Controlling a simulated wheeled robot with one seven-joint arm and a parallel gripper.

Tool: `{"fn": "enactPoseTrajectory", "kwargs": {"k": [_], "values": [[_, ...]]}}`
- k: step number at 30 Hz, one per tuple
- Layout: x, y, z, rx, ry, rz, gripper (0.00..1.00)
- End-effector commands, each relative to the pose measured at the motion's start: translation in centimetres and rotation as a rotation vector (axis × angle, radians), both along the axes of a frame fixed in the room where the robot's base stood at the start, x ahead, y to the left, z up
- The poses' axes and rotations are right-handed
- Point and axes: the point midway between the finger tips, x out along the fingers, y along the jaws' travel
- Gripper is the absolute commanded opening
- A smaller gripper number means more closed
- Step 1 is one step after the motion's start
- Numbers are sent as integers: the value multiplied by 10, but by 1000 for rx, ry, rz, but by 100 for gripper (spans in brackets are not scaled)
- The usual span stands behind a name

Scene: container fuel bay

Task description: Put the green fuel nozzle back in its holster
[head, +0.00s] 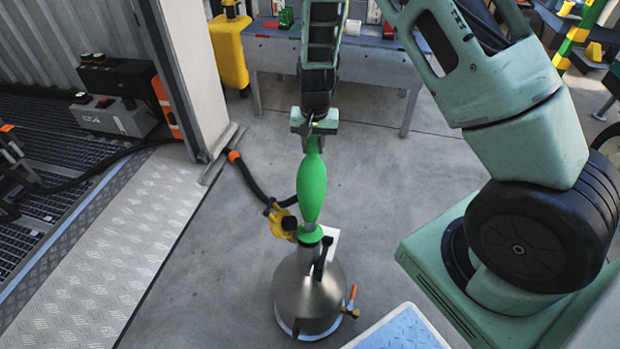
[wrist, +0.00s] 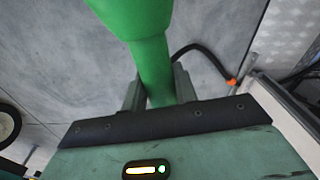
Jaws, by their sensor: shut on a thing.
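The green nozzle (head: 312,190) hangs upright below my gripper (head: 315,125) in the head view, its wide body tapering at both ends. In the wrist view my gripper (wrist: 158,92) is shut on the slim green neck of the nozzle (wrist: 152,62). The lower end of the nozzle lines up with the top of a steel can (head: 308,290); I cannot tell whether they touch. A yellow fitting (head: 281,221) on a black hose (head: 250,178) shows beside the nozzle's lower end. I cannot make out the holster.
A workbench (head: 340,62) and a yellow case (head: 229,52) are at the back. A blue-topped box (head: 400,330) is at the front.

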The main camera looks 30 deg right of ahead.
Motion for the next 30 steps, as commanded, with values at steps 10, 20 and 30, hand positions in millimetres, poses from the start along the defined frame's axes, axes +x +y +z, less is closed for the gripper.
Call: {"fn": "enactPoseTrajectory", "kwargs": {"k": [10, 20, 30], "values": [[0, 0, 38, 1, -1, 0, 0], [0, 0, 68, 1, -1, 0, 0], [0, 0, 98, 0, -1, 0, 0]]}}
